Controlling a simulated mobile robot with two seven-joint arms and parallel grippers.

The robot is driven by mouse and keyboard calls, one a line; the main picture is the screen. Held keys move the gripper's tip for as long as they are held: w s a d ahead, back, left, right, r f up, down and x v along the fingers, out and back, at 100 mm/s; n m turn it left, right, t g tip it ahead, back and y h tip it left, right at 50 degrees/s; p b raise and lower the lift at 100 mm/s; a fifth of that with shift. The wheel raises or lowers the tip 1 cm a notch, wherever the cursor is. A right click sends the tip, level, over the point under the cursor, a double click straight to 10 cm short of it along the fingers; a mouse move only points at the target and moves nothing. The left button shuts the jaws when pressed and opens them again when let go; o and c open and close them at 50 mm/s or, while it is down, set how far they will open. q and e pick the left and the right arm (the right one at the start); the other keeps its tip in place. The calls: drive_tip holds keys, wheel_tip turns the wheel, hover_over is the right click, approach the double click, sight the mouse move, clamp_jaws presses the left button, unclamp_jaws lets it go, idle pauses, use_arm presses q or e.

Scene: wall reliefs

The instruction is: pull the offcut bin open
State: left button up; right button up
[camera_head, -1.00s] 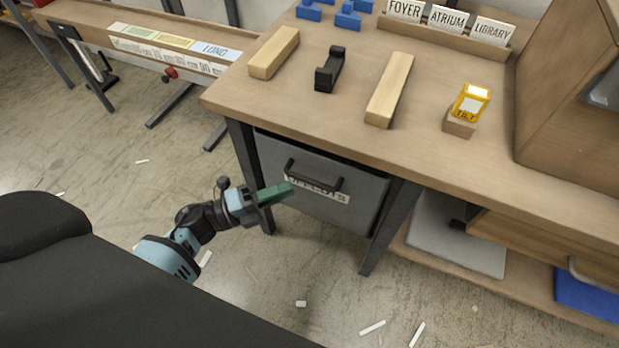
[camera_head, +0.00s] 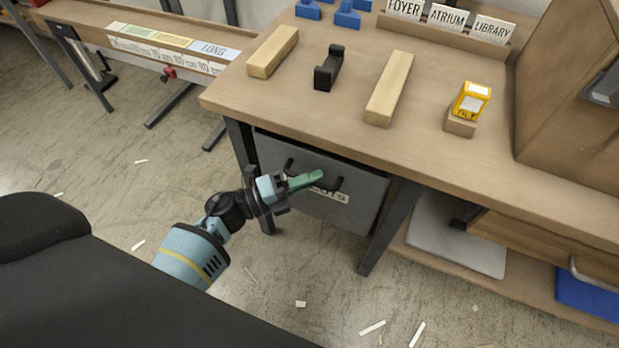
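The offcut bin (camera_head: 352,213) is a dark grey drawer front under the wooden workbench, with a black bar handle (camera_head: 338,184) and a white label, partly covered, below it. It looks closed, its front about in line with the bench legs. My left gripper (camera_head: 318,178) has green fingers and is in front of the handle's middle, overlapping it in the picture. I cannot tell whether the fingers touch the handle or how far apart they are. My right gripper is out of view.
The workbench (camera_head: 330,118) carries two wooden bars, a black clamp-like piece and a yellow tilt box (camera_head: 471,101). A bench leg (camera_head: 389,228) stands right of the bin. The floor before the bin is clear except for scattered white scraps.

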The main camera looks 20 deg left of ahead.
use_arm(q)
clamp_jaws()
drive_tip(key=shift+s, duration=0.2)
drive_tip(key=s+p, duration=0.4)
drive_tip(key=s, duration=2)
drive_tip(key=shift+s+a+p, duration=0.35)
drive_tip(key=shift+a+p, duration=0.05)
drive_tip(key=shift+a, duration=0.05)
drive_tip(key=shift+o, duration=2.2)
unclamp_jaws()
